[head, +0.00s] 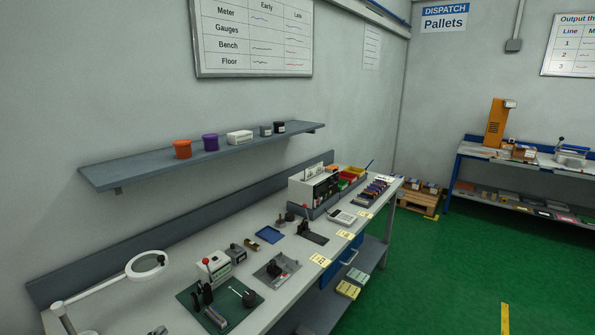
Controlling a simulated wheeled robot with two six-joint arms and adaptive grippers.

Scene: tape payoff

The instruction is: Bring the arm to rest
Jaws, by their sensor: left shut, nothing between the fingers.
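Only a small grey and dark piece at the bottom edge, left of the green mat, seems to be the tip of my left gripper (158,331). It appears shut and empty, and the arm behind it is out of the picture. My right gripper is not in view. The green mat (250,307) lies on the near part of the workbench (188,280). Dark fixture parts and a grey piece stand on the mat. A white device (214,267) with a red knob stands at its back edge.
A magnifier lamp (147,266) on a white arm reaches over the bench's left end. A wall shelf (210,154) holds tubs. Green floor (450,270) is open at right.

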